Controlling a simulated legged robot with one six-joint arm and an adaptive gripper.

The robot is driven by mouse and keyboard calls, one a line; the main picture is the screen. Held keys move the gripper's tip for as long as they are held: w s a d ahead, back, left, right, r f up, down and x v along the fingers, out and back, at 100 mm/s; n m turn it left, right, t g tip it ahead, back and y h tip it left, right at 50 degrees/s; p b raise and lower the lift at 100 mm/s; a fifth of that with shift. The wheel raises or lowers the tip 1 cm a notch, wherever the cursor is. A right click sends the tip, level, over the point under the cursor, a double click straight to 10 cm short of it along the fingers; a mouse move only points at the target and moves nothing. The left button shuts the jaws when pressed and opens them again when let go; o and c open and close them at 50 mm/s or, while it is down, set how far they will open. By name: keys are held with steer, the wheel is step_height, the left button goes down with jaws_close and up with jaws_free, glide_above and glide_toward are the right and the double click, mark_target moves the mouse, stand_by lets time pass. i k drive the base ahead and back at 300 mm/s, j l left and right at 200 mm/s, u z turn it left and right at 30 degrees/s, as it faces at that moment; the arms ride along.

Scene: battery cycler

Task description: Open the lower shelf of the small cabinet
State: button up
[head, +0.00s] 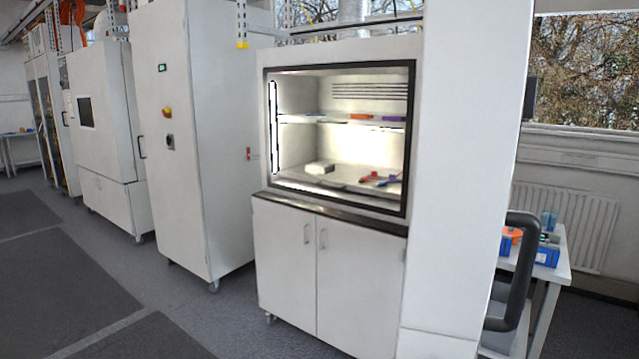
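A white cabinet (334,235) stands right of centre in the head view. Its lower part has two closed doors, a left door (283,265) and a right door (360,285). A dark ledge (330,212) runs above the doors. Above it is a lit, framed compartment with an upper shelf (340,123) and several small items. The inside behind the doors is hidden. My gripper is not in view.
A tall white cabinet (175,130) on casters stands to the left. A white panel (465,150) with a thick dark loop (520,270) stands close on the right. A table (560,260) with small items is behind it. The grey floor (110,280) at front left is clear.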

mark_target(346, 174)
steer(key=i+j+z, duration=0.15)
steer(key=i+j, duration=0.35)
steer(key=i+j+z, duration=0.1)
steer(key=i+j, duration=0.4)
steer(key=j, duration=0.25)
steer(key=i+l, duration=0.1)
steer(key=i, duration=0.45)
steer(key=i+l+u, duration=0.1)
steer(key=i, duration=0.5)
steer(key=i+l, duration=0.15)
steer(key=i, duration=0.4)
steer(key=i+l, duration=0.15)
steer(key=i, duration=0.45)
steer(key=j+u, duration=0.05)
